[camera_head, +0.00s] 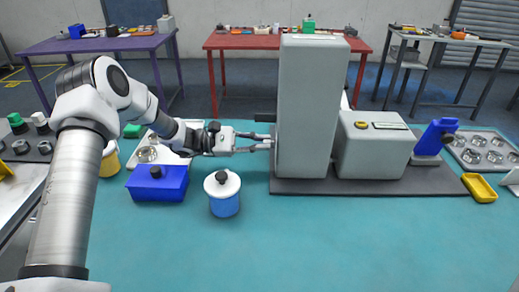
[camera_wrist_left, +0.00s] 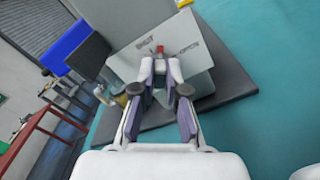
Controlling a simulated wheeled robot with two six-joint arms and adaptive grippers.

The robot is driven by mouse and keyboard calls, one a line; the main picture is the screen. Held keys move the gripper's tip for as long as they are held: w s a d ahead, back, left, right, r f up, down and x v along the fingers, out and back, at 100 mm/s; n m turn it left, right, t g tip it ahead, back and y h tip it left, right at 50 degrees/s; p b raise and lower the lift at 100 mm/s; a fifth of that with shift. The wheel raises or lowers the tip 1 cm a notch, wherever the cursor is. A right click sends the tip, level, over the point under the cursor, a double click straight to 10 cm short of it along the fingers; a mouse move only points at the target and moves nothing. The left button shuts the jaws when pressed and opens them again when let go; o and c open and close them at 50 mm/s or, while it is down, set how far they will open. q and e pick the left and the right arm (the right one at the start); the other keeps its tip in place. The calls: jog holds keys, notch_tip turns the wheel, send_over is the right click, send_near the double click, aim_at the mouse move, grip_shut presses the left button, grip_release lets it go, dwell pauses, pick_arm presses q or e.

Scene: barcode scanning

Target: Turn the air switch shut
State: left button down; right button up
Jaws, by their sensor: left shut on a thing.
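The tall grey box (camera_head: 315,105) stands upright on a dark base plate at the centre of the table. In the left wrist view its labelled face (camera_wrist_left: 186,42) fills the upper middle. A small red part of the air switch (camera_wrist_left: 160,49) shows between my fingertips there. My left gripper (camera_head: 268,142) reaches in from the left, with its fingertips at the box's left side. It also shows in the left wrist view (camera_wrist_left: 160,66), shut on the switch. The fingers hide most of the switch, so its angle cannot be told. My right gripper is not in view.
A lower grey box (camera_head: 375,155) and a blue device (camera_head: 434,136) stand to the right. A blue-and-white jar (camera_head: 223,193) and a blue box (camera_head: 158,184) sit near my left forearm. A yellow dish (camera_head: 479,188) lies right. The table's front middle is clear.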

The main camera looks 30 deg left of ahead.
pick_arm(q)
jog(key=shift+w+n+b, duration=0.1)
jog(key=shift+n+b, duration=0.45)
jog(key=shift+n, duration=2.75)
jog(key=c, duration=1.3)
grip_release()
jog(key=shift+c, duration=0.2)
jog(key=shift+o, duration=0.7)
jog(key=shift+w+d, duration=0.1)
jog(key=shift+d, duration=0.05)
jog(key=v, duration=1.2)
